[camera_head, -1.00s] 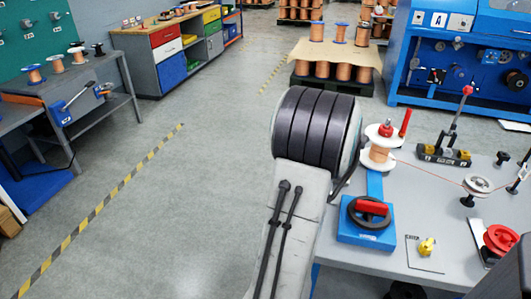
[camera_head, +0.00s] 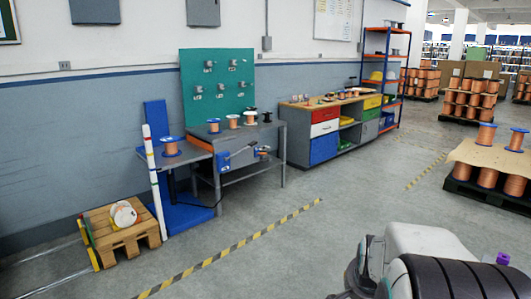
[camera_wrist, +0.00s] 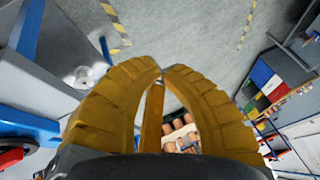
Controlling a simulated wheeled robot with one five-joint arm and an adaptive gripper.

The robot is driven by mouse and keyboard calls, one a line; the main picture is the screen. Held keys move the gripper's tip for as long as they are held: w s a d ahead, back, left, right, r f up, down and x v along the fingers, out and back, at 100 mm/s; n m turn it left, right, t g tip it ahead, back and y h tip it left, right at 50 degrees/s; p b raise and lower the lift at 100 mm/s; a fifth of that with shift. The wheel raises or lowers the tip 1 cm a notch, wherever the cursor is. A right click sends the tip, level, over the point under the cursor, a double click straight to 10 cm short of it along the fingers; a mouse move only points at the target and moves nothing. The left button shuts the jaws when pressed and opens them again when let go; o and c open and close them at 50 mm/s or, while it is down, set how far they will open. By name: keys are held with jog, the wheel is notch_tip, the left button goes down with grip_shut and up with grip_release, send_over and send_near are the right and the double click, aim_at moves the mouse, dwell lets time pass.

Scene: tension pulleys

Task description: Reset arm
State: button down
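My gripper (camera_wrist: 161,74) shows in the wrist view as two ribbed yellow-brown fingers that curve in and meet at their tips. It is shut, and nothing is held between the fingers; floor and distant spools show through the gap behind the tips. My arm (camera_head: 430,245) fills the lower right corner of the head view, a pale link with a black ribbed joint. The gripper itself cannot be made out in the head view. In the wrist view, a grey bench edge (camera_wrist: 55,60) lies left of the fingers, with a blue block (camera_wrist: 25,122) and a red-topped part (camera_wrist: 10,157) by it.
In the head view, a grey bench with spools (camera_head: 235,135) and a drawer cabinet (camera_head: 325,130) line the wall. A wooden pallet (camera_head: 122,238) stands at left, stacked spools (camera_head: 490,165) at right. Striped floor tape (camera_head: 235,245) crosses open floor.

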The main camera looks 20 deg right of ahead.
jog(key=s+a+n+g+y, duration=0.15)
jog(key=s+a+n, duration=0.25)
jog(key=a+n, duration=0.5)
jog(key=s+a+n+y, duration=0.2)
jog(key=s+a+n, duration=0.35)
jog(key=a, duration=0.85)
notch_tip(320, 180, up, 16)
jog(key=p, duration=1.3)
jog(key=shift+d+f+p, duration=0.2)
jog(key=shift+d+p, duration=0.05)
jog(key=shift+p, duration=0.1)
